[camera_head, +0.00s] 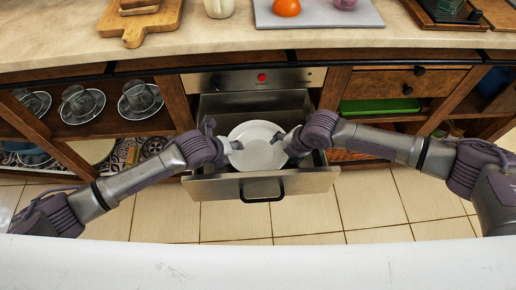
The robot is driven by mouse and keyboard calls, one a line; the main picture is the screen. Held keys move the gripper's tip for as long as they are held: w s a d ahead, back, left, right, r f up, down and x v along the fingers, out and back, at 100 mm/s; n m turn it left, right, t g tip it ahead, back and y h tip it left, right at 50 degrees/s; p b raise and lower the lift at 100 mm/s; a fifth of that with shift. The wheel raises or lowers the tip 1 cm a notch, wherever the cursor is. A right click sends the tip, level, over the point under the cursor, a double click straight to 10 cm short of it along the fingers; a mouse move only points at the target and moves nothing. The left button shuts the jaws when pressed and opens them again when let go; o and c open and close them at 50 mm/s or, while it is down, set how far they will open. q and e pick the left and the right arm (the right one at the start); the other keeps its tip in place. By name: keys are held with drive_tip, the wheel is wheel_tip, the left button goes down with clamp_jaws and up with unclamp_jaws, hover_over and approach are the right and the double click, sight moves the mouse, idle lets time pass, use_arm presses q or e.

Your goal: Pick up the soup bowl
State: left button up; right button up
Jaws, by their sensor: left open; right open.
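A round white dish (258,156), which looks like the soup bowl, lies in an open metal drawer (215,188) under the counter. The frame does not show how deep it is. My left gripper (236,146) is open at the dish's left edge. My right gripper (279,138) is open at the dish's right edge. I cannot tell whether the fingers touch the rim. The grippers cover parts of both sides of the dish.
The drawer's front with its black handle (262,198) stands out over the tiled floor (375,205). Glasses on saucers (83,104) stand on the left shelf. A green tray (380,106) lies on the right shelf. The counter (60,40) holds boards and food.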

use_arm(q)
drive_tip(key=shift+d+f, duration=0.1)
drive_tip(key=shift+f, duration=0.05)
use_arm(e)
drive_tip(key=shift+f, duration=0.2)
use_arm(q)
drive_tip(key=c, duration=0.8)
use_arm(e)
drive_tip(key=c, duration=0.8)
use_arm(q)
clamp_jaws()
use_arm(e)
clamp_jaws()
drive_tip(key=shift+d, duration=0.1)
